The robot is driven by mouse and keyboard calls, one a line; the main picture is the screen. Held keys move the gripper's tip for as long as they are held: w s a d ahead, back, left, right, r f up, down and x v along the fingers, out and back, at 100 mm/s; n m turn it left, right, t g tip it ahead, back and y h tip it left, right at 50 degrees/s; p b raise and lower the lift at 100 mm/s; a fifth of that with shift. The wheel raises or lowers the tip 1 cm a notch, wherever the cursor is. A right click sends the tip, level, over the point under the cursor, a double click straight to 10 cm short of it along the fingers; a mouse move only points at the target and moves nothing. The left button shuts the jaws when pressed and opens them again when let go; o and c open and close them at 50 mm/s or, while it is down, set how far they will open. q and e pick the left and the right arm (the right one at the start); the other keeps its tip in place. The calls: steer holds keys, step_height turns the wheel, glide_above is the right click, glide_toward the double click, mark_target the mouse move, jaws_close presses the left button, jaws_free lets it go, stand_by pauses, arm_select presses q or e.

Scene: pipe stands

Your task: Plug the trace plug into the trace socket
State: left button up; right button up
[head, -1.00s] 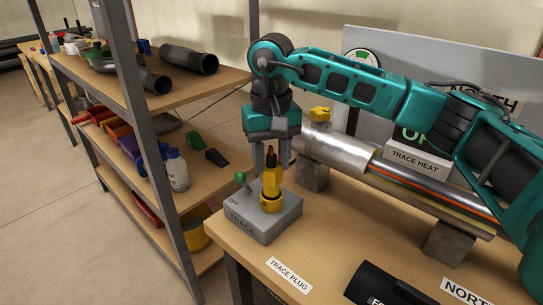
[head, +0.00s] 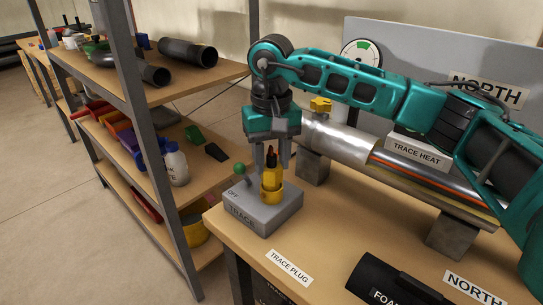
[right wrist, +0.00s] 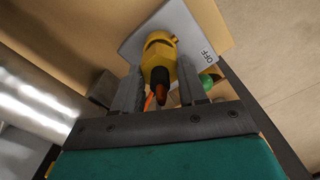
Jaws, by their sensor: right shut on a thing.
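The trace plug (head: 271,172) is yellow with a dark, orange-tipped top. It stands upright in my right gripper (head: 277,160), whose fingers are shut around it. Directly under it is the yellow trace socket ring (head: 271,195) on top of the grey TRACE box (head: 258,219). The plug's lower end is inside or right at the ring; its exact depth is hidden. In the right wrist view the yellow plug (right wrist: 159,55) lies between the fingers, over the grey box (right wrist: 185,20). My left gripper is not in view.
A green-knobbed lever (head: 240,169) stands beside the socket, by the OFF mark. A silver pipe (head: 340,143) on supports runs behind it. A black foam piece (head: 385,282) lies at the front of the table. Shelving (head: 160,95) stands left.

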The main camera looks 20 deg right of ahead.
steer(key=shift+f+b, duration=0.35)
steer(key=shift+f, duration=0.25)
steer(key=o, duration=1.3)
steer(key=shift+c, duration=0.2)
steer(key=shift+r, duration=0.1)
step_height(320, 180, up, 5)
steer(key=p, duration=0.3)
steer(key=shift+p, duration=0.3)
